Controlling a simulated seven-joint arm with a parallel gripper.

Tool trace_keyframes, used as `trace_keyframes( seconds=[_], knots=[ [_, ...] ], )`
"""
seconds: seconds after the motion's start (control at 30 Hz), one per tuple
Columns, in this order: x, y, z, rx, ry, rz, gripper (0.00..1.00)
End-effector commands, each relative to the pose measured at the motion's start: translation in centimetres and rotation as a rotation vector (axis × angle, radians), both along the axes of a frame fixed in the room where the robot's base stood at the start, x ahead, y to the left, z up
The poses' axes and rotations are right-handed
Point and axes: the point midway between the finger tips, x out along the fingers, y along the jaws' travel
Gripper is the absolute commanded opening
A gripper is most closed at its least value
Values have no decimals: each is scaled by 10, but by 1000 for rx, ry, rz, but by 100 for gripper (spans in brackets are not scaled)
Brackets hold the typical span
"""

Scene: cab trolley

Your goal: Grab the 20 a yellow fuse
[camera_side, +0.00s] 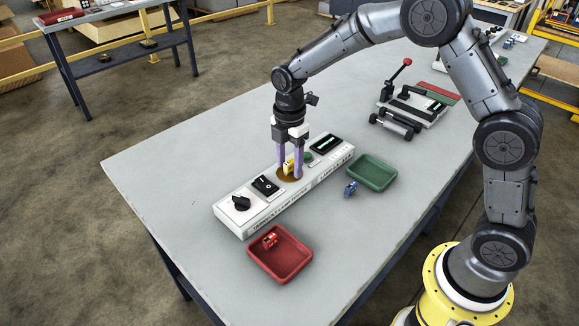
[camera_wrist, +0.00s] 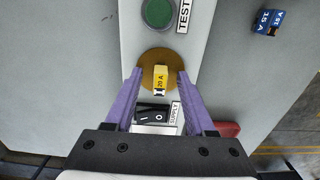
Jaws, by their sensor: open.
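The yellow 20 A fuse (camera_side: 288,166) stands on a round brown-gold pad on the white test panel (camera_side: 240,222). In the wrist view the fuse (camera_wrist: 160,79) shows its "20 A" label, and the pad (camera_wrist: 178,57) lies around it. My gripper (camera_side: 290,175) is over the panel with its purple fingers pointing down, one on each side of the fuse. In the wrist view the open fingers (camera_wrist: 158,76) leave a gap on both sides of the fuse. The fuse is partly hidden by a finger in the side view.
The panel also has a black knob (camera_side: 241,203), a rocker switch (camera_side: 265,185), a green button (camera_wrist: 159,13) and a display (camera_side: 326,143). A red tray (camera_side: 303,262) holds a red fuse (camera_side: 270,240). A blue fuse (camera_side: 351,188) lies beside a green tray (camera_side: 389,184). The table's left is clear.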

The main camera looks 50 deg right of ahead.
Motion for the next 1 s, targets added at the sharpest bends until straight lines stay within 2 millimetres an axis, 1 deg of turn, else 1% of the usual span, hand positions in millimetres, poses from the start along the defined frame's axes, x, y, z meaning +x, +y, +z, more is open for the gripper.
trace_keyframes(
  seconds=[0.13, 0.17, 0.2, 0.37, 0.4, 0.47, 0.87, 1.0],
  knots=[
    [0, 0, 0, 0, 0, 0, 55],
    [0, 0, 0, 0, 0, 0, 53],
    [0, 0, 0, 0, 0, 0, 46],
    [0, 0, 0, 0, 0, 0, 17],
    [0, 0, 0, 0, 0, 0, 10],
    [0, 0, 0, 0, 0, 0, 0],
    [0, 0, 1, 0, 0, 0, 0],
    [0, 0, 5, 0, -1, 0, 0]
  ],
)
